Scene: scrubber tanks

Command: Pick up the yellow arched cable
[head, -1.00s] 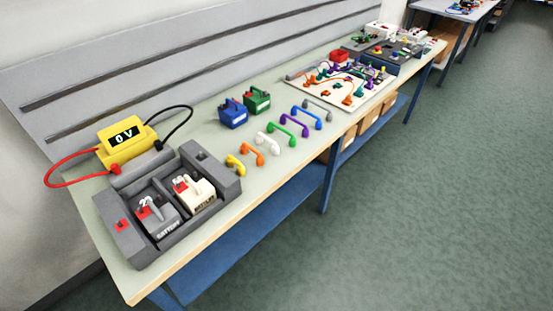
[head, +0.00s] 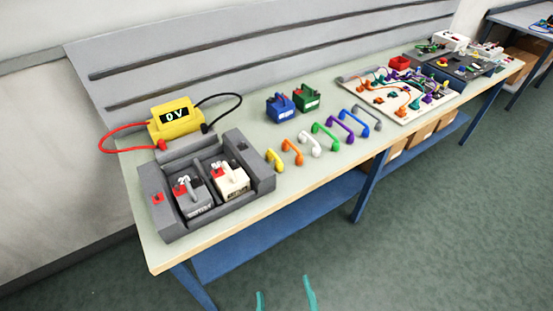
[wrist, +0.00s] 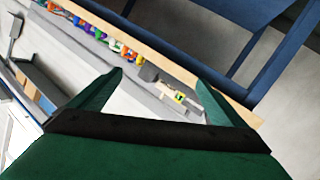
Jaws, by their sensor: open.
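The yellow arched cable (head: 274,159) lies on the pale green bench top, just right of the grey battery tray and left of the orange cable. My gripper (head: 286,290) shows at the bottom edge of the head view as two teal fingertips, apart, in front of the bench and well away from the cable. In the wrist view my gripper (wrist: 160,82) is open with nothing between its green fingers. The bench and a row of small coloured things lie far beyond it there; I cannot pick out the yellow cable for certain in that view.
The grey tray (head: 165,215) holds two batteries. A yellow meter (head: 175,122) and blue and green blocks stand behind. The bench's front edge (head: 235,232) is clear.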

